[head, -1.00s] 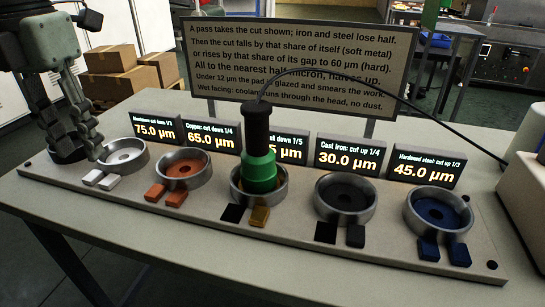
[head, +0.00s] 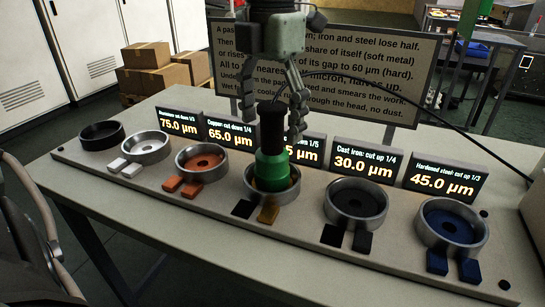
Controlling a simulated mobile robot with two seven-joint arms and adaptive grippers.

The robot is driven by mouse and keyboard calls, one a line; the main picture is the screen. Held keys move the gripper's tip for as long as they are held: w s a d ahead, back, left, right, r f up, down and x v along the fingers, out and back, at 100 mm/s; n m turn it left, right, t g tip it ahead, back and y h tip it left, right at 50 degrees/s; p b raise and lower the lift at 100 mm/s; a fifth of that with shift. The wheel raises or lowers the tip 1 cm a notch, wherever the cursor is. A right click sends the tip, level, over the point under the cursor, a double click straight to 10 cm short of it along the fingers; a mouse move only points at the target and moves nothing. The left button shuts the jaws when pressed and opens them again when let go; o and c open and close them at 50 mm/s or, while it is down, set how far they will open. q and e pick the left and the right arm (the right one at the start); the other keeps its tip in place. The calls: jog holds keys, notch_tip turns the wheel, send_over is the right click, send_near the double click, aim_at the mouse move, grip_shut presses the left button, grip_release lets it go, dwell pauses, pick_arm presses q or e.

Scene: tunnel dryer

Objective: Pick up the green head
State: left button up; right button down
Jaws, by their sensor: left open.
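The green head (head: 271,168) has a green body and a black upright handle (head: 271,124). It stands upright in the metal ring cup (head: 250,184) near the middle of the long base board. My left gripper (head: 272,115) comes down from the top of the head view with its fingers spread. One finger is on each side of the black handle, and I cannot tell whether they touch it. The display behind the head is partly hidden by it and by a finger. Another gripper's part (head: 60,285) shows at the lower left edge, and its jaws are not clear.
More ring cups stand along the board: black (head: 101,137), white (head: 149,148), orange, dark (head: 355,204) and blue (head: 450,227), most with small pads in front. Lit displays (head: 446,178) and a sign (head: 400,62) stand behind. A black cable crosses the table. Boxes (head: 160,72) sit on the floor.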

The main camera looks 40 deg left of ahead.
aim_at(272, 151)
pick_arm(q)
jog(key=f, duration=0.5)
jog(key=shift+w+f+p, duration=0.2)
jog(key=shift+f+p, duration=0.2)
jog(key=shift+f, duration=0.4)
pick_arm(e)
jog(key=shift+s+d+f, duration=0.15)
jog(key=shift+d+f, duration=0.05)
jog(key=shift+f, duration=0.7)
pick_arm(q)
jog(key=shift+r, duration=0.1)
grip_shut()
pick_arm(e)
jog(key=shift+s, duration=0.1)
